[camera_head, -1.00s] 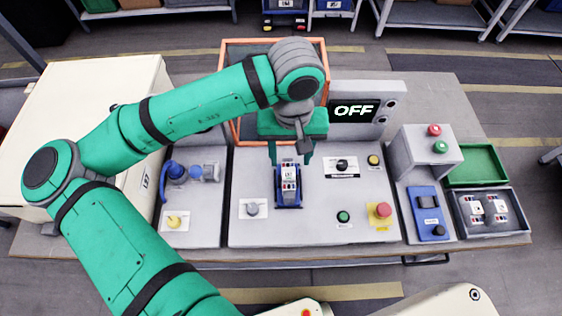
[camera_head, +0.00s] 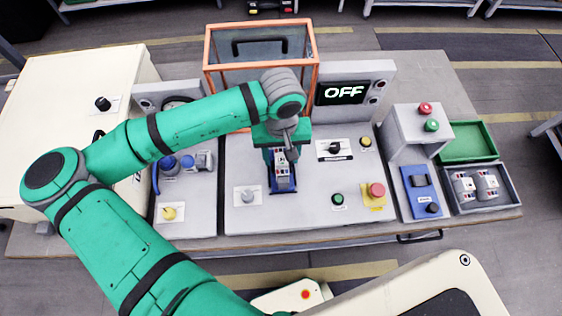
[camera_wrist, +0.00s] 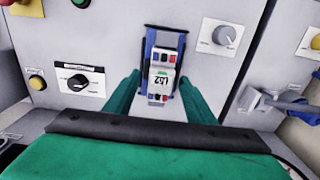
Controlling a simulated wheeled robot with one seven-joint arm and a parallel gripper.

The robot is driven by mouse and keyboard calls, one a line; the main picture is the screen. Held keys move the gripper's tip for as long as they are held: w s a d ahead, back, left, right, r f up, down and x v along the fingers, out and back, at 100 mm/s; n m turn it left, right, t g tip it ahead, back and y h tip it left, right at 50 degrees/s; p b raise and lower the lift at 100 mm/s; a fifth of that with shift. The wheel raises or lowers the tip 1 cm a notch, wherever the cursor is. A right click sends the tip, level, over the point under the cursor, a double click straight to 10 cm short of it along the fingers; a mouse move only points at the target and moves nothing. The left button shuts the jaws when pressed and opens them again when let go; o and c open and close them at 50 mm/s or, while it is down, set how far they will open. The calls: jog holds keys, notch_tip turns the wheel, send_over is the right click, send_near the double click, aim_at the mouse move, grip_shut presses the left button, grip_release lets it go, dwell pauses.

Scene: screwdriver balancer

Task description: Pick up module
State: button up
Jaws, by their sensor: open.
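A light grey module (camera_head: 282,168) with red and blue terminals sits upright in a blue holder (camera_head: 283,189) on the grey panel. My gripper (camera_head: 282,152) is above and at the back end of the module. In the wrist view its two green fingers (camera_wrist: 159,88) are open, one on each side of the module, with a gap to it on both sides. Whether the fingertips are at the module's height is hard to tell.
An orange-framed clear guard (camera_head: 262,66) stands behind, beside a display reading "OFF" (camera_head: 343,92). Knobs and a red emergency button (camera_head: 376,190) are on the panel. A grey tray (camera_head: 480,188) with more modules and an empty green tray (camera_head: 467,142) are at right.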

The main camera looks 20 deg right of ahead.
aim_at(281, 156)
jog(key=shift+f, duration=0.25)
grip_shut()
jog(key=shift+r, duration=0.15)
jog(key=shift+r, duration=4.9)
